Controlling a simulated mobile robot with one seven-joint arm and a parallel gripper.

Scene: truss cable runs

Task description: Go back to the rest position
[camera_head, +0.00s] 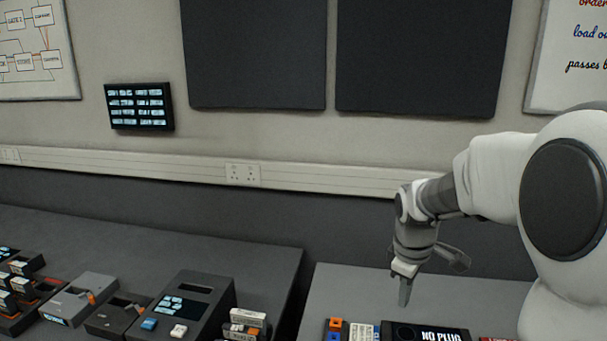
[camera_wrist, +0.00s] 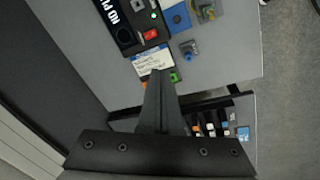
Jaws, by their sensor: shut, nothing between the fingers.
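My gripper (camera_head: 404,290) is shut and empty. In the head view it points down above the right-hand table, over the back edge of a dark box labelled NO PLUG (camera_head: 436,334). In the wrist view my gripper (camera_wrist: 160,84) shows as one closed dark wedge, its tip near a white printed card (camera_wrist: 153,61). The fingers appear to hang above the table, apart from the things there. My arm reaches in from the right.
The right table (camera_head: 340,287) holds orange and blue blocks (camera_head: 335,325) beside the NO PLUG box. A gap separates it from the left table (camera_head: 262,268), which holds a grey device with a screen (camera_head: 185,300) and several small modules. The wall with dark panels (camera_head: 417,55) stands behind.

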